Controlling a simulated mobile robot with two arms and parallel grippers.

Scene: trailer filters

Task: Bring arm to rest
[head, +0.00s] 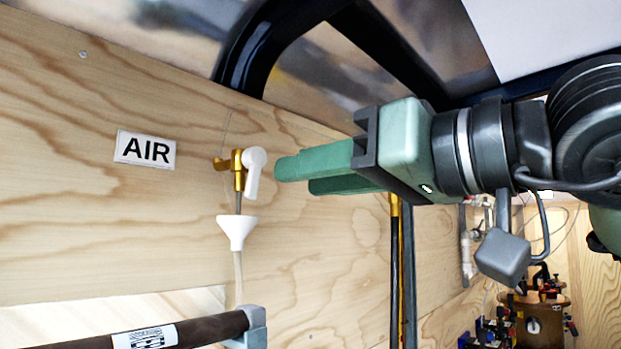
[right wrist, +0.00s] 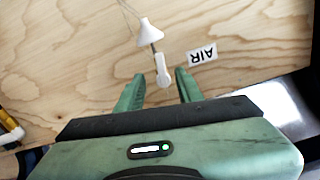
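My right gripper (head: 298,177) reaches in from the right with its green fingers pointing at the wooden wall. In the right wrist view its two fingers (right wrist: 163,76) are apart, with a gap between them, and hold nothing. A white valve handle (head: 255,173) on a brass fitting (head: 238,168) is just left of the fingertips in the head view, with a small gap between. In the right wrist view the handle (right wrist: 163,70) shows between and beyond the fingertips. My left gripper is in neither view.
An AIR label (head: 146,150) is on the wall left of the valve. A white funnel-shaped piece (head: 237,232) with a tube hangs below. A dark roll (head: 185,333) on a grey bracket is at lower left. Vertical pipes (head: 397,270) and cluttered equipment (head: 530,320) are at right.

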